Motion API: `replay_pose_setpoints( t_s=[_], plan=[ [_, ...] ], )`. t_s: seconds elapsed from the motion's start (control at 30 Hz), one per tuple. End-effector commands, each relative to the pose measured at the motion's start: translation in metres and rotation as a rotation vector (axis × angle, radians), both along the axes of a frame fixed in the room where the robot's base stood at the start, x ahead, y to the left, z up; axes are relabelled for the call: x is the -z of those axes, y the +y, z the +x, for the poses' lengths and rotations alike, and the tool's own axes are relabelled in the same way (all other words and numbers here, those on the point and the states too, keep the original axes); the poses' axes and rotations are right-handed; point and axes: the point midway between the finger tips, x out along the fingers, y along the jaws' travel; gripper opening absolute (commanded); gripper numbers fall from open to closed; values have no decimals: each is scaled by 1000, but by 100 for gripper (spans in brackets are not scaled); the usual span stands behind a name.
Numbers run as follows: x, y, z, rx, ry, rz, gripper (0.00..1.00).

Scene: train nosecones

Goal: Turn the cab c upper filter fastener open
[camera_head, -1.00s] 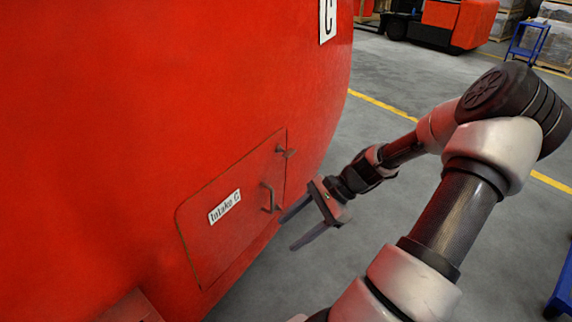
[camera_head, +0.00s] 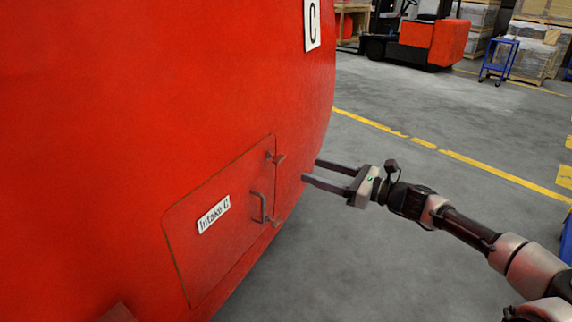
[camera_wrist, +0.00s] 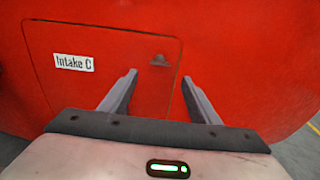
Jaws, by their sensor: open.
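The red cab nose (camera_head: 150,90) carries a hatch panel (camera_head: 225,245) labelled "Intake C". The upper fastener (camera_head: 276,157) is a small dark turn-latch at the hatch's upper right edge. It also shows in the wrist view (camera_wrist: 159,61), ahead of and between the fingers. A lower fastener (camera_head: 275,222) sits at the lower right edge, and a bar handle (camera_head: 260,207) stands between them. My gripper (camera_head: 312,171) is open and empty, to the right of the upper fastener and apart from it. In the wrist view my gripper (camera_wrist: 158,76) points at the hatch.
Grey floor with a yellow line (camera_head: 440,150) lies open to the right. A forklift (camera_head: 425,40), a blue cart (camera_head: 498,60) and stacked pallets (camera_head: 535,50) stand far back.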

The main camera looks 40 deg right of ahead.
Motion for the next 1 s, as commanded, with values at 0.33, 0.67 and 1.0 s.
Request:
replay_pose_setpoints(
  t_s=[0.33, 0.67, 1.0],
  plan=[
    [2, 29, 69, -4, 0, 0, 56],
    [1, 39, 96, -1, 1, 0, 56],
    [1, 39, 96, 0, 1, 0, 43]
  ],
)
